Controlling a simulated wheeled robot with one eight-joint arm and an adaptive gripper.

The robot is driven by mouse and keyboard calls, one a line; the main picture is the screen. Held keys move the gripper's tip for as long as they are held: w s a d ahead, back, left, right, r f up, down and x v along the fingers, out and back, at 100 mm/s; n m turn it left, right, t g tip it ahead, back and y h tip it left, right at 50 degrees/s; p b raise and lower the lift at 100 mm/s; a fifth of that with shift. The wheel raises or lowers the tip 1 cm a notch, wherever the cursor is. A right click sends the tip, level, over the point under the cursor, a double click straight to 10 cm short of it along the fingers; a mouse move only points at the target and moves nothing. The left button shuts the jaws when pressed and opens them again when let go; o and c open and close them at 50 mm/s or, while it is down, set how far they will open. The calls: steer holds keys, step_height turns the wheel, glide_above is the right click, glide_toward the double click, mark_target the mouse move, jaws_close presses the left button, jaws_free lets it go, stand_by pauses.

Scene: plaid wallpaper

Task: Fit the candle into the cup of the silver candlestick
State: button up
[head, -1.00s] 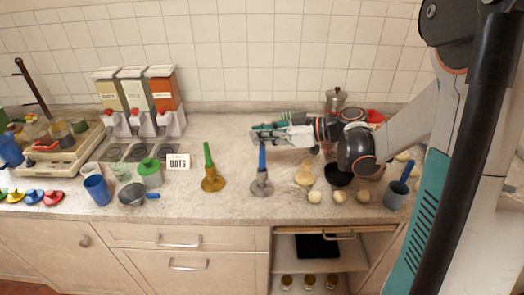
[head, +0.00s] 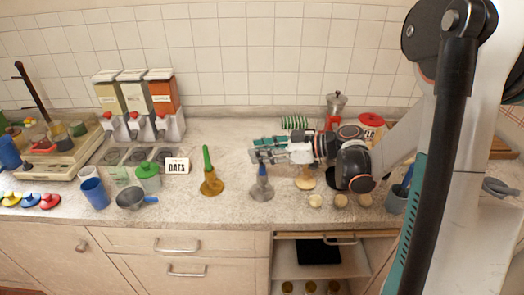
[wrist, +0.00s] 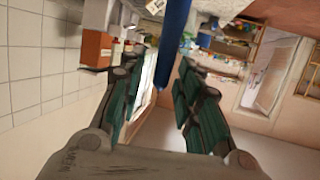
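The silver candlestick (head: 261,191) stands upright on the counter. The blue candle (head: 262,170) stands upright at its top; its upper part is hidden by my gripper in the head view. How deep its base sits in the cup cannot be made out. My gripper (head: 256,151) reaches in from the right, level with the candle's upper part. In the wrist view my gripper (wrist: 170,68) is open, its green-padded fingers apart. The blue candle (wrist: 174,38) shows near the fingertips between them, with visible space to either side.
A brass candlestick (head: 212,186) with a green candle (head: 207,158) stands just left. A wooden holder (head: 305,181) and several pale balls lie to the right. A small saucepan (head: 130,199) and a sign (head: 177,166) are farther left. An open cabinet is below.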

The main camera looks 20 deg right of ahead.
steer(key=shift+r, duration=0.1)
steer(key=shift+d+r, duration=0.1)
steer(key=shift+r, duration=0.1)
steer(key=p+v, duration=0.2)
steer(key=v, duration=0.9)
steer(key=shift+s+d+p, duration=0.25)
steer(key=shift+d+p, duration=0.05)
steer(key=shift+p, duration=0.1)
steer(key=shift+a, duration=0.1)
